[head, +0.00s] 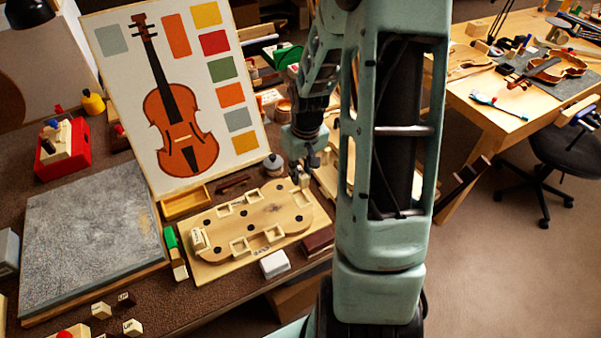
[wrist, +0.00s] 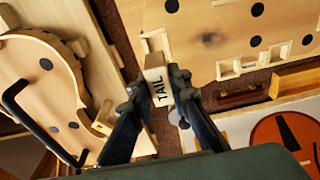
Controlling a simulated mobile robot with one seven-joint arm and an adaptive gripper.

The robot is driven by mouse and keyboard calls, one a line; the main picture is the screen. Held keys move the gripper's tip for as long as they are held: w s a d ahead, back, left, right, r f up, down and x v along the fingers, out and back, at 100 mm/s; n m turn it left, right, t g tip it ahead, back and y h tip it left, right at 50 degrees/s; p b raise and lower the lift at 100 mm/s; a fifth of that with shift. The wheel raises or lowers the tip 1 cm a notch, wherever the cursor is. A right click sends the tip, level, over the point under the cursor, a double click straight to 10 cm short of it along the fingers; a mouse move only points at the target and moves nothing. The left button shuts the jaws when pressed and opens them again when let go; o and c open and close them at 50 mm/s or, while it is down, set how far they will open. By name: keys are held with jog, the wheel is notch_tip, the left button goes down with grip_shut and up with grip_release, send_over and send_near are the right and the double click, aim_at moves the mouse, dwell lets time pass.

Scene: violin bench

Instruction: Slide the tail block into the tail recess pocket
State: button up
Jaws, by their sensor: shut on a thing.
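My gripper (wrist: 157,80) is shut on the tail block (wrist: 158,90), a pale wooden block lettered TAIL, in the wrist view. The block lies just in front of the tail recess pocket (wrist: 146,44), a pale notch at the end of the wooden mould (wrist: 200,42). The block's far end appears close to the pocket mouth; I cannot tell whether they touch. In the head view my gripper (head: 301,168) is over the right end of the mould (head: 265,205), with the small block below its fingers. The pocket is mostly hidden there.
A pale block (head: 199,240) sits at the mould's left end. A wooden tray (head: 185,203) and a violin picture board (head: 120,100) stand behind the mould. A white box (head: 274,264) is in front. Another violin-shaped board (wrist: 50,75) lies beside it in the wrist view.

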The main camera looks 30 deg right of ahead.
aim_at(303, 175)
jog(key=shift+f+b, duration=2.05)
jog(key=shift+f, duration=0.7)
jog(key=shift+f, duration=0.15)
jog(key=shift+f+b, duration=0.35)
jog(key=shift+b, duration=0.1)
jog(key=shift+f+b, duration=0.5)
jog(key=shift+f, duration=0.1)
jog(key=o, duration=0.9)
jog(key=r, duration=0.4)
jog(key=s+r, duration=0.1)
jog(key=r, duration=0.7)
jog(key=shift+s, duration=0.25)
